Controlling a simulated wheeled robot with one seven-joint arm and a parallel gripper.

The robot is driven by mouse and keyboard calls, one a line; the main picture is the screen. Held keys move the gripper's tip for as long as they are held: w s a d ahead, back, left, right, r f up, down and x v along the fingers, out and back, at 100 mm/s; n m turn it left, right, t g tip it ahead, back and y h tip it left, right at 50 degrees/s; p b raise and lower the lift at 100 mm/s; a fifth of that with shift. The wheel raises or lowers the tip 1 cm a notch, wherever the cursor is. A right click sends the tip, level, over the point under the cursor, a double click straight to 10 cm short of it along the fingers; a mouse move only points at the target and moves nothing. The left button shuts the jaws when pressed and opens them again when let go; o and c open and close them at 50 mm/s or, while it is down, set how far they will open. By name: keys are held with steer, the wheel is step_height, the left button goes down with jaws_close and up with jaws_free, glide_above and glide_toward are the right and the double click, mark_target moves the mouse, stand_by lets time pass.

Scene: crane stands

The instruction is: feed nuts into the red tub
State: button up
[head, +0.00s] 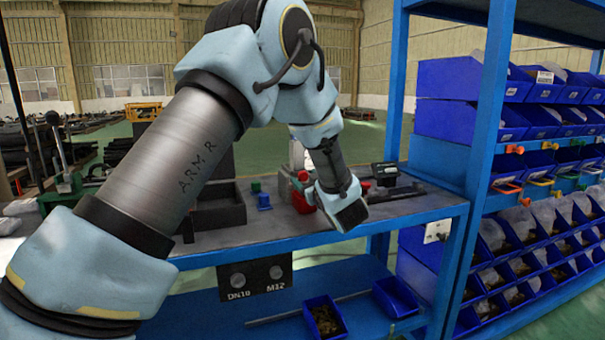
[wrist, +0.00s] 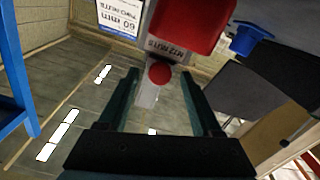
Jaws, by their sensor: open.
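A red tub (head: 303,190) stands on the grey bench top in the head view, just left of my gripper (head: 343,210). In the wrist view a large red shape, likely the tub (wrist: 190,22), fills the top centre. My gripper (wrist: 160,76) is open there, its two dark green fingers spread. A round red knob (wrist: 160,73) shows between the fingertips, in front of a grey part (wrist: 150,96) with a label that seems to read M12 NUTS. I cannot tell whether the fingers touch the knob. No loose nuts show clearly.
Small green (head: 256,187) and blue (head: 264,202) tubs stand on the blue-framed bench (head: 400,210), near a dark box (head: 220,212). Below are a bin of brownish parts (head: 325,318) and another blue bin (head: 396,298). A blue rack (head: 480,150) of bins rises at right.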

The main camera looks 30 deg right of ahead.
mark_target(297, 171)
steer(key=shift+w+d, duration=0.15)
steer(key=shift+w, duration=1.15)
steer(key=shift+c, duration=0.3)
jaws_close()
